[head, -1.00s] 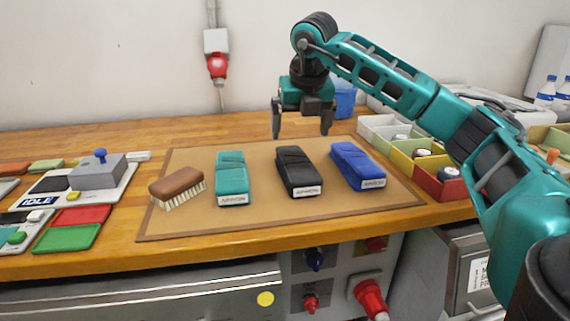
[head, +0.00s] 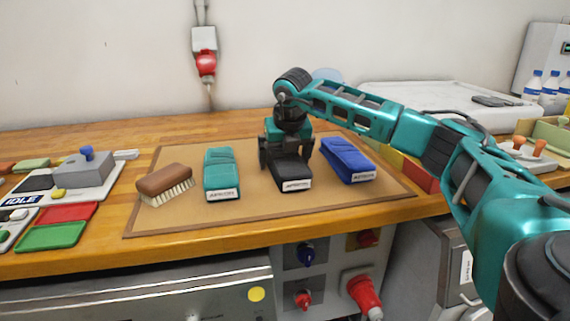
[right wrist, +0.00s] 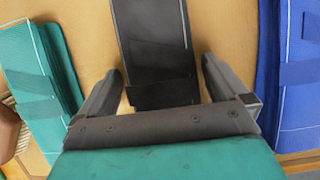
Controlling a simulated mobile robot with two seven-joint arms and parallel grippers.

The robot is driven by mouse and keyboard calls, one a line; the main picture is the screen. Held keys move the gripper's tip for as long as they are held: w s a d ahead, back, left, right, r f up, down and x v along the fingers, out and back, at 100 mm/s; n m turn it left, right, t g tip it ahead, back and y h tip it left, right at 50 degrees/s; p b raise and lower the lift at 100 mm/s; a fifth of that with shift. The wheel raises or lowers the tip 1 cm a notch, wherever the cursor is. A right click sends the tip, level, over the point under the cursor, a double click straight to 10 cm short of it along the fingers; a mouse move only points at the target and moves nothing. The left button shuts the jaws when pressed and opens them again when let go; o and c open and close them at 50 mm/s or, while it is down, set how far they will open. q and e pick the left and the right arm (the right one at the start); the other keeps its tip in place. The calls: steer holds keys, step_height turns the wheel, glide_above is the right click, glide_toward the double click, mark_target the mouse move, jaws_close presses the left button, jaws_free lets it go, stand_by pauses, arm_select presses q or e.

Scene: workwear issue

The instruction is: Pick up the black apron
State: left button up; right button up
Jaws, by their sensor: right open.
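The black apron (head: 291,178) is a folded bundle with a white label at its front end, lying on the brown mat (head: 232,219). In the head view it is between the teal apron and the blue apron. My right gripper (head: 284,168) is open over the black apron, its far part hidden behind the gripper. In the right wrist view the black apron (right wrist: 153,45) lies ahead, between the two spread fingers (right wrist: 161,85). My left gripper is not in view.
The teal apron (head: 221,174) lies left of the black one, the blue apron (head: 348,160) close on its right. A brown brush (head: 165,183) lies at the mat's left. Red and green trays (head: 52,236) and a grey block (head: 84,170) stand further left.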

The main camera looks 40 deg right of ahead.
steer(key=shift+c, duration=0.2)
steer(key=shift+r, duration=0.1)
steer(key=c, duration=1)
steer(key=shift+c, duration=0.2)
